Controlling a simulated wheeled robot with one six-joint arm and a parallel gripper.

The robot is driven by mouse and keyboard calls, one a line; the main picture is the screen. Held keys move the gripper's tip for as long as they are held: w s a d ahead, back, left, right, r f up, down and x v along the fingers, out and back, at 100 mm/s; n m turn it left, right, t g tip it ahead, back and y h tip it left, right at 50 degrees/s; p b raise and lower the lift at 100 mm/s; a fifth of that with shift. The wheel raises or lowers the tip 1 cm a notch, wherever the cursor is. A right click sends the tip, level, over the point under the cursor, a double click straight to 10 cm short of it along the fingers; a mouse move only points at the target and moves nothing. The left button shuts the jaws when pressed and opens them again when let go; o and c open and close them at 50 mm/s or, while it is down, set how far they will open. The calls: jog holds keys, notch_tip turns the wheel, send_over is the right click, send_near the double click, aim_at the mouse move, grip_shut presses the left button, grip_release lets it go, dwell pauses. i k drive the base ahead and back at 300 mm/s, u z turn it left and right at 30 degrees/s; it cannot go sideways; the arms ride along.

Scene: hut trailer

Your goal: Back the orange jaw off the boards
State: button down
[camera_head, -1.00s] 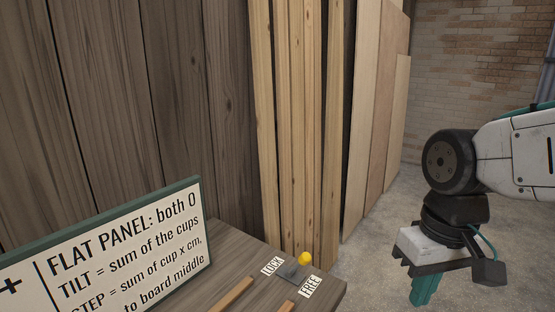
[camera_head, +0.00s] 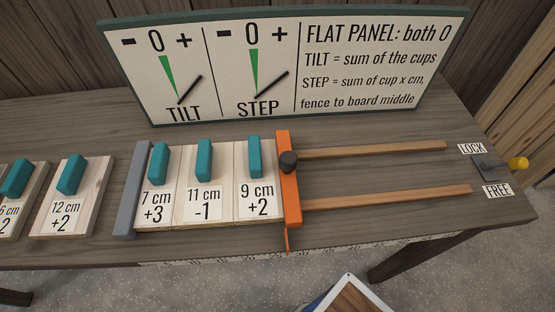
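The orange jaw (camera_head: 289,190) stands across two wooden rails, with a dark round knob (camera_head: 288,161) on it. Its left face appears to touch the 9 cm +2 board (camera_head: 258,203). The 11 cm -1 board (camera_head: 205,209) and the 7 cm +3 board (camera_head: 158,211) lie side by side to its left, against the grey fence (camera_head: 131,195). Each board bears a teal block. The lever (camera_head: 488,167) with a yellow knob (camera_head: 517,163) sits at right between the LOCK and FREE labels; I cannot tell its setting. My gripper is out of view.
The rails (camera_head: 390,197) right of the jaw are clear. A 12 cm +2 board (camera_head: 70,197) lies left of the fence. A sign (camera_head: 290,65) stands behind, both needles right of the green zero marks. A box-like thing (camera_head: 348,297) is at the bottom edge.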

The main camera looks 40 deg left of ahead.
aim_at(287, 160)
jog(key=u, duration=1.7)
jog(key=k, duration=0.15)
